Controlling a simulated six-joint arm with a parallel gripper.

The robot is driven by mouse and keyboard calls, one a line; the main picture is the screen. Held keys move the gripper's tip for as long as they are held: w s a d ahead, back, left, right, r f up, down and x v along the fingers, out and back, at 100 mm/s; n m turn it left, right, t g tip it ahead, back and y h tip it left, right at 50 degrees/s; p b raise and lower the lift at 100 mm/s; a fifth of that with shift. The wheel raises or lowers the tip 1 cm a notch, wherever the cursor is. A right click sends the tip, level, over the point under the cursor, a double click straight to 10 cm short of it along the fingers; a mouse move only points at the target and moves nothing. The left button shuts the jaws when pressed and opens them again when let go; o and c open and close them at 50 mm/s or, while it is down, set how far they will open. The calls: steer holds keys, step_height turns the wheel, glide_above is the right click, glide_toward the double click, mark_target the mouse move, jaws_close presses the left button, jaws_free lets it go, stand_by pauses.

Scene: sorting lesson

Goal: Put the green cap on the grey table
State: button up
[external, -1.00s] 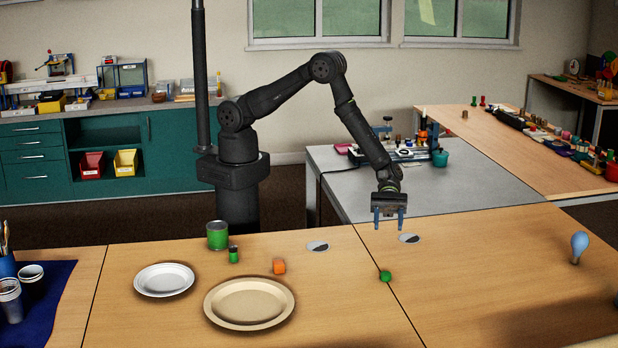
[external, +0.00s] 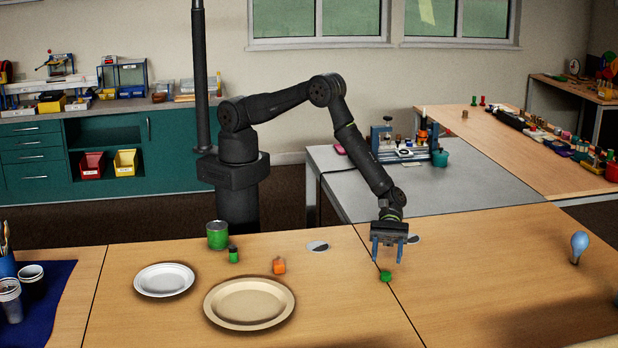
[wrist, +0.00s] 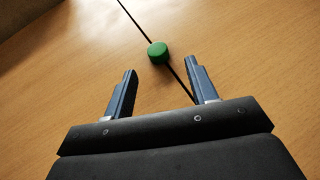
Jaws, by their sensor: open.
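The green cap (external: 385,276) lies on the wooden table by the dark seam between two table panels. In the wrist view the green cap (wrist: 158,53) sits beyond my fingertips, roughly between their lines and touching neither. My gripper (external: 388,258) is open and empty, just above and behind the cap in the external view. Both blue-grey fingers of my gripper (wrist: 161,75) show apart in the wrist view. The grey table (external: 450,196) stands behind the wooden table, with its near right part bare.
A tan plate (external: 249,322), a white plate (external: 150,281), a green can (external: 217,235), a small green jar (external: 233,255) and an orange object (external: 279,266) stand to the left. A light bulb (external: 578,246) stands at the right. Equipment (external: 400,145) occupies the grey table's back.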

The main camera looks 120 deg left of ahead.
mark_target(386, 276)
steer(key=x, duration=0.5)
steer(key=shift+w, duration=0.15)
steer(key=c, duration=1.1)
jaws_close()
